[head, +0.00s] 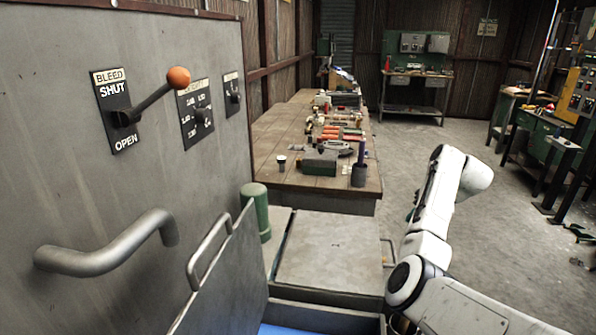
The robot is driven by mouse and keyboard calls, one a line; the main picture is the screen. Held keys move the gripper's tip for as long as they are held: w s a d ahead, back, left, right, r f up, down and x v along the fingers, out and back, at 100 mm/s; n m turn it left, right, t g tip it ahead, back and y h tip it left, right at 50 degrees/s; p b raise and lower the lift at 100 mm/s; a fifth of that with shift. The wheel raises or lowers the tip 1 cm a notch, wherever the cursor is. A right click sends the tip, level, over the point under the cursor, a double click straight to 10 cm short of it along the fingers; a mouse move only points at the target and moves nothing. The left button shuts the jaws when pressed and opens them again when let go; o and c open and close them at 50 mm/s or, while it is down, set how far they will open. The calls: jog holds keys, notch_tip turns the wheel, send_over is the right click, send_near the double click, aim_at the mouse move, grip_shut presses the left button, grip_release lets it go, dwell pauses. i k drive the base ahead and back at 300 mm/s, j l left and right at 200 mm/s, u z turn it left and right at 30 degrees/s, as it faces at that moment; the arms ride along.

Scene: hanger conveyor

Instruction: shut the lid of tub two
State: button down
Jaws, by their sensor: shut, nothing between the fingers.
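An open tub (325,315) is at the bottom centre, cut off by the picture's edge, with something blue (290,330) inside it. Its grey lid (232,275) stands raised and tilted at the tub's left, with a bar handle (208,250) on it. Just beyond is another tub whose flat grey lid (335,248) lies shut, with a small handle at its right side. I see no number on either tub, so I cannot tell which is tub two. My white arm reaches up at the right, apart from both lids. My gripper is not in view.
A grey cabinet (70,185) fills the left, with a large bar handle (110,248) and an orange-knobbed lever (155,95) sticking out. A green cylinder (256,212) stands near the shut lid. A cluttered workbench (275,135) lies beyond. The concrete floor (410,140) to the right is mostly clear.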

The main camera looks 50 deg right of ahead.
aim_at(231, 297)
jog(key=k+j, duration=0.1)
jog(key=k, duration=0.4)
jog(key=k+j, duration=0.1)
jog(key=k, duration=0.4)
